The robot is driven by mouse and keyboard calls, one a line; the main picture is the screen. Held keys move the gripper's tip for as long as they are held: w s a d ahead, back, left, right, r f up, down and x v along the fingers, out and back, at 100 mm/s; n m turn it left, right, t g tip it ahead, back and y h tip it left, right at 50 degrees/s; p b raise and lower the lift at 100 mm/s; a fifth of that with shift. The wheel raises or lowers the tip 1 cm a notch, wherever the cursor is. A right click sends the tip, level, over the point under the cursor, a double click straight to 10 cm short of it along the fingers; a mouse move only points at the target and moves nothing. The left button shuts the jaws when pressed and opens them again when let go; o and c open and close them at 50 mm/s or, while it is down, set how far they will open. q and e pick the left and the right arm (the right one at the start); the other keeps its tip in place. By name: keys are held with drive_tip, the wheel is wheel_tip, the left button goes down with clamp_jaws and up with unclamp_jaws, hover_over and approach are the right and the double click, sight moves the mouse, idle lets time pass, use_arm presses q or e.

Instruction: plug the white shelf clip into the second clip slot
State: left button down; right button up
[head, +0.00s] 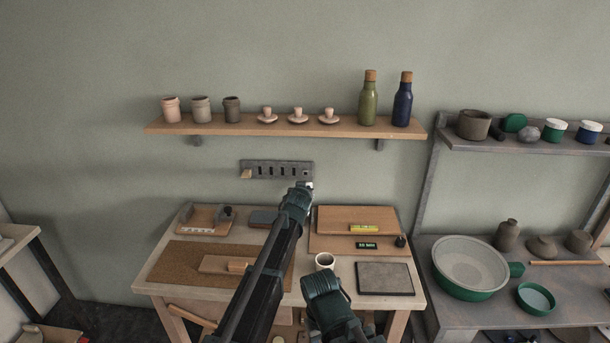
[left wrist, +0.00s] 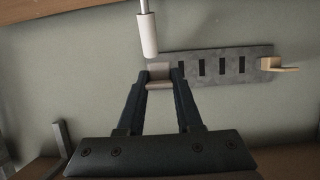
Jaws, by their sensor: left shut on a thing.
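The dark slot strip (head: 284,170) is fixed to the wall below the long shelf; it also shows in the left wrist view (left wrist: 255,64), with several upright dark slots. My left gripper (head: 307,187) is in front of the strip's right end in the head view. In the left wrist view my left gripper (left wrist: 160,80) is shut on the white shelf clip (left wrist: 160,72), whose far edge overlaps the strip's left end in the picture. I cannot tell whether it touches the strip. My right gripper (head: 323,284) is low over the bench; its fingers are hidden.
A tan wooden piece (head: 246,174) sticks out at the strip's left end. The long shelf (head: 215,127) with jars and bottles runs above. Below stands the workbench (head: 148,286) with boards and a mug (head: 325,261). A pale cylinder (left wrist: 148,36) on a rod is near the clip.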

use_arm(q)
drive_tip(key=shift+w+d, duration=0.1)
drive_tip(key=shift+w, duration=0.05)
idle(0.3)
drive_tip(key=w, duration=0.5)
drive_tip(key=shift+w+d, duration=0.2)
drive_tip(key=shift+w, duration=0.05)
drive_tip(key=c, duration=1.2)
unclamp_jaws()
clamp_jaws()
